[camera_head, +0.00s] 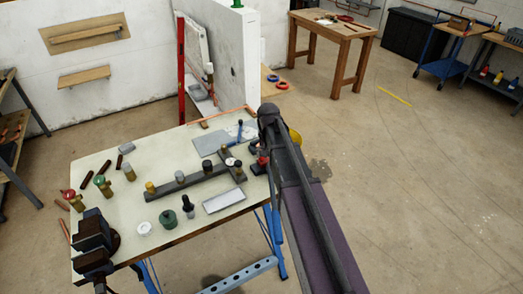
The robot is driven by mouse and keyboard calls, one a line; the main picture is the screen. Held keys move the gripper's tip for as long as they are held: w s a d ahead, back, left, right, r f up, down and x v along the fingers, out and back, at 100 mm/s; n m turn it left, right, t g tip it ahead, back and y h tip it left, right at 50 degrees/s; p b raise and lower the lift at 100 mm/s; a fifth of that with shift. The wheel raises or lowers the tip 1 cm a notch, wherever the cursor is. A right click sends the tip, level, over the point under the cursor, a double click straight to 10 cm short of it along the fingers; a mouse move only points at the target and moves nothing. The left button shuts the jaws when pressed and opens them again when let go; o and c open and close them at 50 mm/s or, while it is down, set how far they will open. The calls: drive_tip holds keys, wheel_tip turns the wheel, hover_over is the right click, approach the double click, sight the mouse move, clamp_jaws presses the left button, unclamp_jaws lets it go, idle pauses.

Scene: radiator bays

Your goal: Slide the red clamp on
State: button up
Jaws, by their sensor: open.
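A small red piece (262,161) shows at the right end of the pale worktable (115,235), just under the end of my arm. It may be the red clamp, but it is too small and too covered to be sure. My gripper (258,150) is over this right end, close to the red piece. It is open, and its fingers are mostly hidden by my own arm. I cannot tell whether it touches the red piece. A dark grey rail (185,185) with several capped fittings lies left of it.
A dark vise (95,240) stands at the table's front left. Brass valves (105,186), dark tubes and a white tray (224,200) crowd the top. A copper pipe (222,115) lies along the back edge. A white wall end (230,60) stands behind. Open floor lies to the right.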

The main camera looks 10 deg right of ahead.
drive_tip(key=w+r+m+p, duration=0.2)
drive_tip(key=w+r, duration=0.1)
drive_tip(key=w, duration=0.8)
drive_tip(key=shift+r, duration=0.2)
drive_tip(key=shift+f, duration=0.15)
wheel_tip(320, 180, down, 14)
drive_tip(key=b, duration=1.3)
drive_tip(key=shift+r, duration=0.25)
